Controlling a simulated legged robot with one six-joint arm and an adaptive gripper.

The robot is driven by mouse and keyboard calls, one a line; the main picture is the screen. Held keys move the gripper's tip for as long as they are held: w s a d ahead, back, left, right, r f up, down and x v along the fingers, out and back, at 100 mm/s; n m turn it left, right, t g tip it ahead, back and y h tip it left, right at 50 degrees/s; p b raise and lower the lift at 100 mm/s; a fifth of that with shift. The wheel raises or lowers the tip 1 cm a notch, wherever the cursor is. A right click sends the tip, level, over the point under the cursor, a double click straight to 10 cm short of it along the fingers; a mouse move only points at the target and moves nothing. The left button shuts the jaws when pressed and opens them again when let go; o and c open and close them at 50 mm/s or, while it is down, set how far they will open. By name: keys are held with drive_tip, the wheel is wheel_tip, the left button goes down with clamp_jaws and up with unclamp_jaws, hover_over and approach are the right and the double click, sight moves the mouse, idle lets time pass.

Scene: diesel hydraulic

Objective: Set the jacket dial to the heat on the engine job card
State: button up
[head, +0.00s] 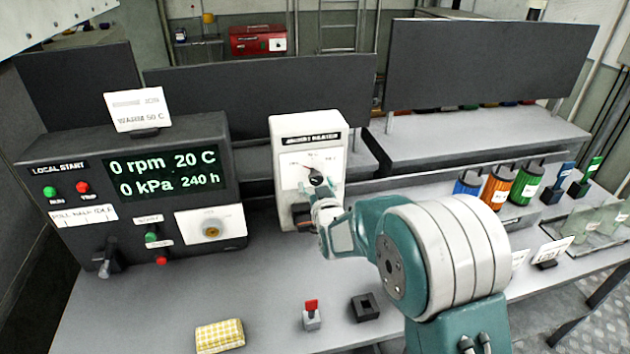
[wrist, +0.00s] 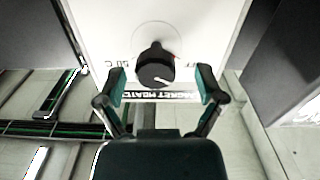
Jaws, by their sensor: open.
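The jacket heater (head: 308,135) is a white box with a dark label at its top, standing at the middle of the bench. Its black dial knob (wrist: 155,66) has a white pointer mark, and a "50 C" marking shows at its left in the wrist view. The knob also shows in the head view (head: 316,178). My gripper (wrist: 160,88) is open, its two fingers apart, one to each side of the knob and just short of it; contact is not visible. The job card (head: 138,110) stands on the control panel and reads "WARM 50 C"; its upper line is partly unreadable.
The control panel (head: 130,185) at left shows 0 rpm, 20 C, 0 kPa, 240 h. A yellow cloth (head: 220,336), a red-topped switch (head: 311,314) and a black square block (head: 366,307) lie in front. Coloured canisters (head: 497,187) stand at right. Dark panels rise behind.

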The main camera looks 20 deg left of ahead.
drive_tip(key=shift+w+a, duration=0.15)
drive_tip(key=shift+w, duration=0.25)
drive_tip(key=shift+w+r, duration=0.1)
drive_tip(key=shift+w, duration=0.1)
drive_tip(key=c, duration=1.1)
drive_tip(key=shift+c, duration=0.2)
